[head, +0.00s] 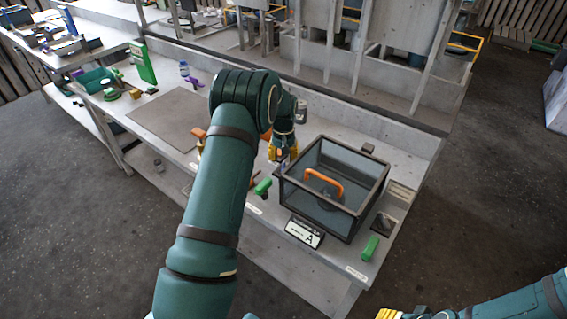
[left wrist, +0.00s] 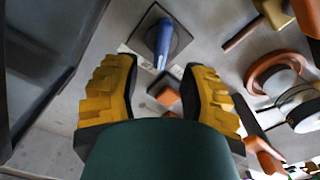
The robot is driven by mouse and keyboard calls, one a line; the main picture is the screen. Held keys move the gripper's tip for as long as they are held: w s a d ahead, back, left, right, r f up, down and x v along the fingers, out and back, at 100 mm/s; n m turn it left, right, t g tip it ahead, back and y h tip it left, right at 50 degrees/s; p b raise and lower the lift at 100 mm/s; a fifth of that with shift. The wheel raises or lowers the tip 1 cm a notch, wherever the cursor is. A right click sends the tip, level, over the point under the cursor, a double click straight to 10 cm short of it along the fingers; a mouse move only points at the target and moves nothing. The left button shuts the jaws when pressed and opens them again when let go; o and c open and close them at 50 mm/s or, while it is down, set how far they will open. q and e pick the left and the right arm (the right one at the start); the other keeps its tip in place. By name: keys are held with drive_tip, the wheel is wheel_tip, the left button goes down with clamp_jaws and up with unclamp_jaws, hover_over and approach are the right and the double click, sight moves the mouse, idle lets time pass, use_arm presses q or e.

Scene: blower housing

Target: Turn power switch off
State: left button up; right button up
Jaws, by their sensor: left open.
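A blue lever (left wrist: 164,42) stands on a dark square plate (left wrist: 180,40) on the worktop, and looks like the power switch. My left gripper (left wrist: 163,68) is open and empty, with a yellow-padded finger on each side. In the left wrist view the lever's near end appears in the gap between the fingertips; I cannot tell its depth. In the head view my left gripper (head: 281,157) hangs beside the left wall of a dark-framed clear box, and a bluish-purple bit shows just below it. My right gripper (head: 388,314) is cut off at the bottom edge.
The clear box (head: 352,218) with an orange handle (head: 324,182) stands close on the right. A flat grey mat (head: 178,115) and a green panel (head: 143,62) are further left.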

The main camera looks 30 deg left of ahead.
sight(284, 163)
use_arm(q)
wheel_tip(284, 163, up, 8)
drive_tip(key=shift+r, duration=0.25)
idle(0.4)
